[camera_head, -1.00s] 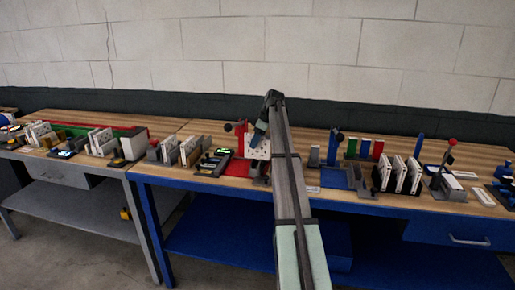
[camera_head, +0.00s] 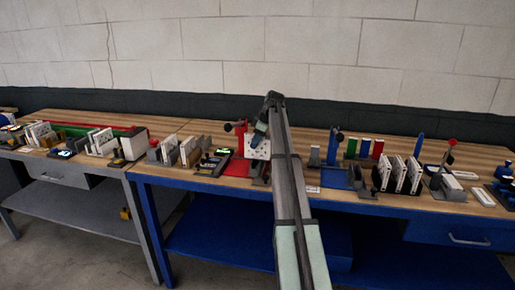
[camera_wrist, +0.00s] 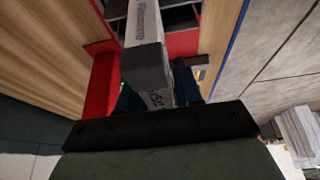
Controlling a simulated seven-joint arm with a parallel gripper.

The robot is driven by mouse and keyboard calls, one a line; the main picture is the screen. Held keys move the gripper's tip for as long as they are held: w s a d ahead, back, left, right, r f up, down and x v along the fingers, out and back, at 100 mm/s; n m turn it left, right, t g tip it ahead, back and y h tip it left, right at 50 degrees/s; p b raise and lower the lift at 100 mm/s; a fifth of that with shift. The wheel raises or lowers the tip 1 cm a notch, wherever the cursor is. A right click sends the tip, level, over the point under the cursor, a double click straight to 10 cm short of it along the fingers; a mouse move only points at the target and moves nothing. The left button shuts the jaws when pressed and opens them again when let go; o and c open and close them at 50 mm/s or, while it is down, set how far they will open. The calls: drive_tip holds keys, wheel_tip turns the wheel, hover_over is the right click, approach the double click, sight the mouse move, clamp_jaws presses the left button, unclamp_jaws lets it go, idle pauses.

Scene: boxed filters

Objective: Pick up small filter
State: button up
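A small grey-and-white box with printed lettering (camera_wrist: 146,62), which looks like the small filter, stands out between my fingers in the wrist view. My gripper (camera_wrist: 158,92) has one dark blue finger on each side of the box. The fingers are close to its sides, but I cannot tell whether they press on it. In the head view my gripper (camera_head: 260,135) is over the red station, beside a white panel with dark holes (camera_head: 257,149). My arm hides part of this area, and the box cannot be made out there.
The red base (camera_head: 237,168) lies under the panel. A dark device with a lit green display (camera_head: 214,162) is to its left. A blue tray (camera_head: 334,178) and upright white boxes (camera_head: 400,175) stand to the right. Further boxes fill the left bench.

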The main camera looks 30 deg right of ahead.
clamp_jaws()
drive_tip(key=shift+r, duration=0.15)
wheel_tip(320, 180, up, 9)
drive_tip(key=shift+f, duration=0.1)
drive_tip(key=shift+r, duration=0.5)
drive_tip(key=m+h, duration=0.1)
drive_tip(key=m, duration=0.1)
drive_tip(key=f+m+t, duration=0.1)
drive_tip(key=m, duration=0.2)
drive_tip(key=shift+f+h, duration=0.2)
drive_tip(key=shift+h, duration=0.2)
drive_tip(key=m, duration=0.2)
drive_tip(key=f+m+h, duration=0.1)
drive_tip(key=m, duration=0.1)
drive_tip(key=shift+d+h, duration=0.1)
drive_tip(key=shift+h, duration=0.2)
drive_tip(key=m, duration=0.2)
drive_tip(key=m+h, duration=0.1)
drive_tip(key=m, duration=0.1)
drive_tip(key=shift+d+f+h, duration=0.2)
drive_tip(key=shift+f+h, duration=0.1)
drive_tip(key=shift+f, duration=0.05)
drive_tip(key=m, duration=0.2)
drive_tip(key=m+g+h, duration=0.1)
drive_tip(key=m, duration=0.2)
drive_tip(key=shift+d+f, duration=0.15)
drive_tip(key=shift+f, duration=0.05)
